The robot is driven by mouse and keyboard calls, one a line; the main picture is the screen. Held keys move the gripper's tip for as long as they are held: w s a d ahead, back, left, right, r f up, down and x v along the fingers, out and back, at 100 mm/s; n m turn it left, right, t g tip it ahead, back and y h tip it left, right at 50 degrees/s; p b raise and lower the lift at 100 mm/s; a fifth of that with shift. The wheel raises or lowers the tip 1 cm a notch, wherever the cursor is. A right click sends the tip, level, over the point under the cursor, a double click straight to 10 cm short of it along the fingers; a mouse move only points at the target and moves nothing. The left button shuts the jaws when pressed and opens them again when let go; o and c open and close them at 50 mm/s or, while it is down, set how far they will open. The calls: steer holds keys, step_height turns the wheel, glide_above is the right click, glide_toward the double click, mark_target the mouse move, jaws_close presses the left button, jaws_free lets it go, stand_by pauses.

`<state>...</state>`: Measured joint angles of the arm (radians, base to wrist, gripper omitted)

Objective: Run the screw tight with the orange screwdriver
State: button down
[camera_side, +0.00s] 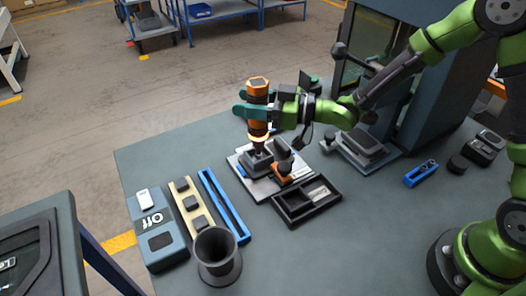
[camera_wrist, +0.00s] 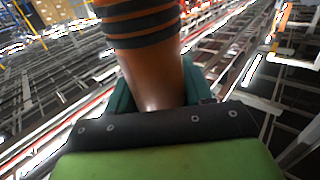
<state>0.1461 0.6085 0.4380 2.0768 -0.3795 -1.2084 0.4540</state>
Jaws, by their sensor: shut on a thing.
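My gripper (camera_side: 255,112) is shut on the orange screwdriver (camera_side: 258,92) and holds it upright over the fixture plate (camera_side: 246,161). The screwdriver has an orange body with dark bands; in the wrist view its body (camera_wrist: 148,60) rises between the teal fingers. I cannot tell whether the tip touches anything. The screw does not show; it is hidden or too small to see.
A black tray (camera_side: 290,214) lies in front of the plate. To its left are a blue rail (camera_side: 223,206), a beige strip with dark blocks (camera_side: 180,189), a box marked "Off" (camera_side: 158,247) and a dark funnel (camera_side: 218,262). A machine cabinet (camera_side: 440,90) stands behind right. The table's front middle is clear.

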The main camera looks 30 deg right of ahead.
mark_target(249, 81)
steer(key=shift+f, duration=0.4)
stand_by(1.4)
steer(key=shift+r, duration=3.6)
